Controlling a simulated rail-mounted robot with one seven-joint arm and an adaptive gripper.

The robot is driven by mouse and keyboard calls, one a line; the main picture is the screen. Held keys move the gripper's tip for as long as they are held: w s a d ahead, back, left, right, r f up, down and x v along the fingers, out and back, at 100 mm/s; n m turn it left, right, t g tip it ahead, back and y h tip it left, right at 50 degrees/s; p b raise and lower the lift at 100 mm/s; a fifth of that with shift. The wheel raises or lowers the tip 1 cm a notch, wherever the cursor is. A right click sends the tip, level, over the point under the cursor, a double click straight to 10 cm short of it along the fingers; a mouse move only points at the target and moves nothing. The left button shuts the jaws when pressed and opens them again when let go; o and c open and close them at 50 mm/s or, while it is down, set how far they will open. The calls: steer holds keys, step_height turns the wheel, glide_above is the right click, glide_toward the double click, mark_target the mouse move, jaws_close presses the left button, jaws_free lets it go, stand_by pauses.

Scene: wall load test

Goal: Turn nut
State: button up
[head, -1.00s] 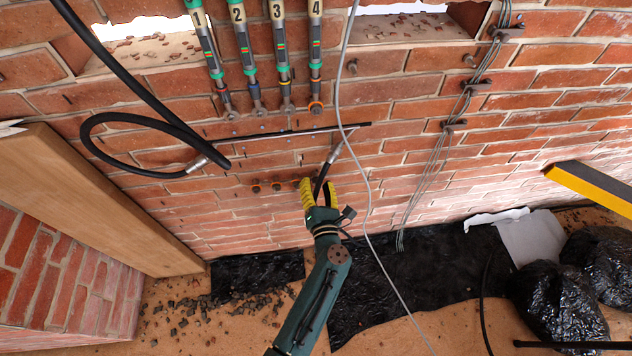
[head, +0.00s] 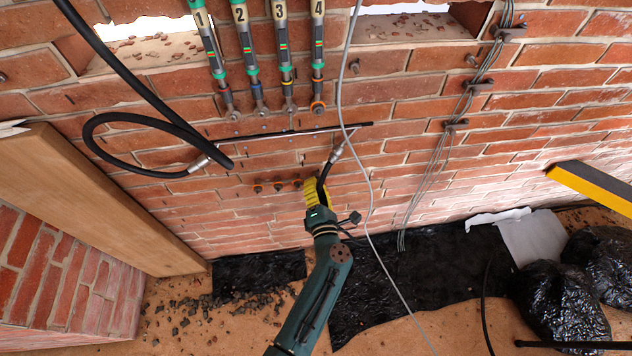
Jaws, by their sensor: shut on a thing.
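A short row of small orange-and-dark nuts (head: 278,187) sits low on the brick wall, left of my gripper. My gripper (head: 316,186), with yellow fingers, is at the right end of this row against the wall. Four numbered tools (head: 282,62), marked 1 to 4, hang upright on the wall above.
A dark horizontal bar (head: 300,131) and a looped black hose (head: 118,118) are on the wall above the nuts. A grey cable (head: 352,125) hangs right of my gripper. A wooden board (head: 95,200) stands at left; black bags (head: 560,300) lie at lower right.

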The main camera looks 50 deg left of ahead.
steer(key=m, duration=0.6)
steer(key=shift+w+d+r+m, duration=0.15)
steer(key=shift+w+r+m, duration=0.1)
steer(key=shift+m, duration=0.15)
steer(key=o, duration=0.9)
steer(key=shift+c, duration=0.2)
steer(key=n, duration=0.4)
steer(key=shift+r+n, duration=0.1)
steer(key=shift+n, duration=0.3)
steer(key=n, duration=0.3)
steer(key=shift+n, duration=2.3)
steer(key=shift+f, duration=0.2)
jaws_close()
